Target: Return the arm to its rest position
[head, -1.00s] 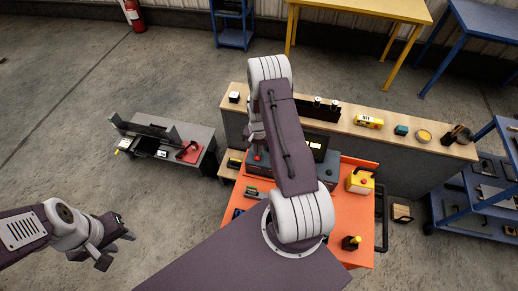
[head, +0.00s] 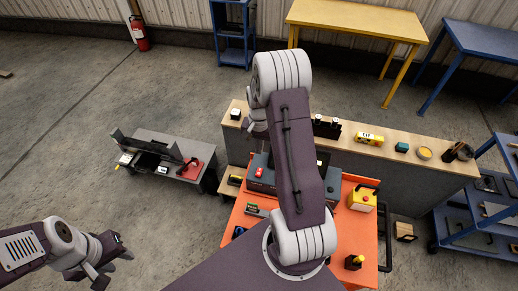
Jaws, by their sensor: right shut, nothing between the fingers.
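My right arm (head: 297,150) rises from the bottom middle in the head view, bends at a pale upper joint, and stands over the orange work table (head: 361,235). A small part of its wrist and gripper (head: 258,128) shows left of the arm, above the grey enclosure (head: 262,181) with a red part on top. The gripper is shut and empty; the arm hides most of it. My left gripper (head: 112,263) is at the lower left over bare floor. Its fingers look apart, with nothing between them.
A wooden shelf (head: 390,150) behind the table carries a yellow box (head: 369,139) and small parts. A yellow case (head: 362,198) stands on the table's right. A grey bench (head: 192,146) is at left, a blue cart (head: 480,225) at right. Floor at left is open.

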